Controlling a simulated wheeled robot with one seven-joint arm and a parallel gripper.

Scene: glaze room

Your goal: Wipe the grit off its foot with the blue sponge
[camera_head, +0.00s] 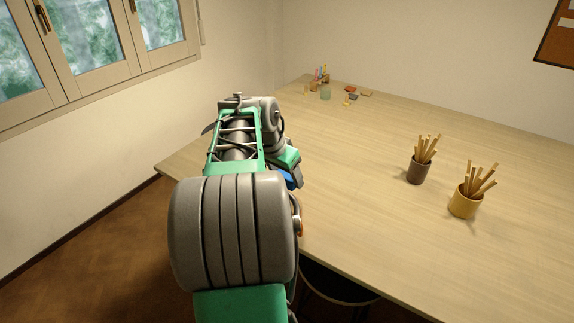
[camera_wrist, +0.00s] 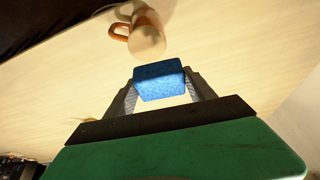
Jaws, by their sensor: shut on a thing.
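My gripper (camera_wrist: 160,92) is shut on a blue sponge (camera_wrist: 161,80), which sits between its two fingers in the wrist view. A pale, rounded piece of pottery (camera_wrist: 148,40) with an orange-brown handle (camera_wrist: 119,31) is just beyond the sponge, near the top of the wrist view. A gap shows between it and the sponge. I cannot make out any grit on it. In the head view my arm hides the pottery and most of the gripper; a bit of blue shows beside the arm.
On the wooden table (camera_head: 370,230) stand a dark cup (camera_head: 419,171) and a tan cup (camera_head: 463,204), both holding sticks. A dark round stool (camera_head: 335,285) is by the front edge. The table's middle is clear.

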